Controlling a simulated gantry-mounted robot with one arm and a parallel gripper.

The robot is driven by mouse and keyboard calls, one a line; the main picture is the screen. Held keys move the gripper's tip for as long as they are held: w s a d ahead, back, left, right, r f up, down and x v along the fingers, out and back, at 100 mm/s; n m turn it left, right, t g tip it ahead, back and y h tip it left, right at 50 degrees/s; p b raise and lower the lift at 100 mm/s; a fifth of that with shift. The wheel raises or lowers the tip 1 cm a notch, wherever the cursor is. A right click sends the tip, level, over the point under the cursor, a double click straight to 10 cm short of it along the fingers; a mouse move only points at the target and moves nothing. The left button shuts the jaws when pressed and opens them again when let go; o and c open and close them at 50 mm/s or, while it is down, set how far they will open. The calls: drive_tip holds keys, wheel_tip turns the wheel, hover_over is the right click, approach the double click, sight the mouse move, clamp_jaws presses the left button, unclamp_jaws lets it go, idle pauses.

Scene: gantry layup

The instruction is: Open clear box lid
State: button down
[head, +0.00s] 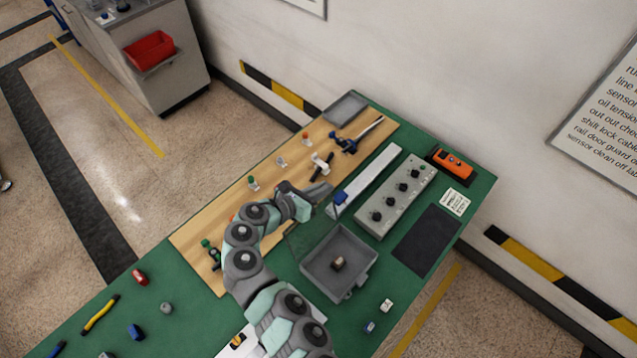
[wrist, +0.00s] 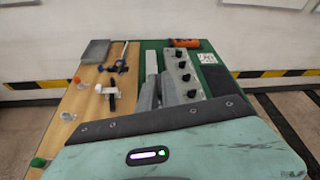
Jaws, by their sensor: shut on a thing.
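The grey box (head: 368,280) stands on the green table in the head view, with a small brown-grey block (head: 338,264) inside. Its clear lid (head: 303,240) shows faintly on the box's left side, tilted up; the box's top is uncovered. My gripper (head: 326,192) is above and beyond the box, near the lid's raised upper edge. It is shut on the lid, though the contact itself is hard to see. In the wrist view, my gripper's two grey fingers (wrist: 157,92) point away from the camera; the lid cannot be made out there.
A grey knob panel (head: 396,196) and a white rail (head: 370,177) lie beyond the box. A wooden board (head: 262,178) with valves and fittings lies left. A dark mat (head: 427,240) and an orange device (head: 452,162) are right. Small loose parts lie at the front.

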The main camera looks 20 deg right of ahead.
drive_tip(key=shift+s+d+r+p, duration=0.25)
drive_tip(key=shift+s+p, duration=0.2)
drive_tip(key=shift+p, duration=0.05)
drive_tip(key=shift+s+d+r+p, duration=0.2)
drive_tip(key=shift+s+p, duration=0.2)
drive_tip(key=shift+p, duration=0.05)
drive_tip(key=shift+s+d+f, duration=0.2)
drive_tip(key=shift+s+d, duration=0.05)
drive_tip(key=shift+s, duration=0.2)
drive_tip(key=c, duration=1.6)
unclamp_jaws()
drive_tip(key=shift+o, duration=0.2)
drive_tip(key=shift+a, duration=0.1)
drive_tip(key=b+v, duration=0.1)
drive_tip(key=v, duration=0.9)
drive_tip(key=shift+s+a, duration=0.25)
drive_tip(key=shift+a, duration=0.05)
drive_tip(key=shift+r, duration=0.15)
